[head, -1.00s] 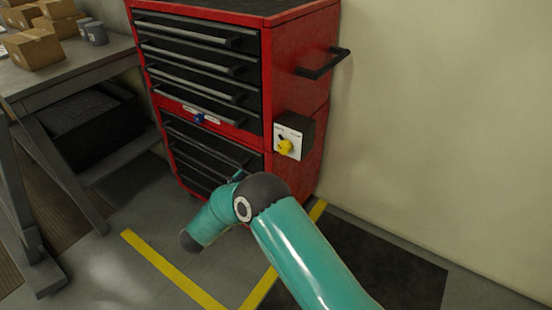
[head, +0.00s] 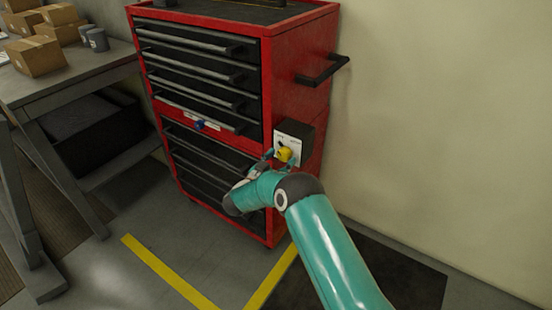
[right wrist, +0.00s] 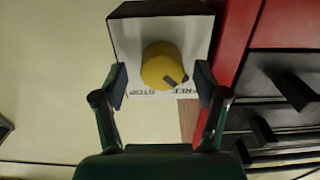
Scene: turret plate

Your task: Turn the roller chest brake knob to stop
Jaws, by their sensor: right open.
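The yellow brake knob (head: 284,154) sits on a white plate (head: 294,128) on a dark box at the side of the red roller chest (head: 300,97). In the right wrist view the knob (right wrist: 158,62) shows upside down. Its dark pointer points lower right, toward the label that seems to read FREE; STOP is at the left. My right gripper (head: 280,158) is at the knob in the head view. In the right wrist view its open fingers (right wrist: 160,86) stand on both sides, below the knob's middle, with gaps to it. My left gripper is not in view.
A black side handle (head: 322,70) sticks out above the knob box. A small blue knob (head: 199,124) is on the chest front. A grey workbench (head: 75,85) with cardboard boxes stands at the left. The wall is at the right, with clear floor in front.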

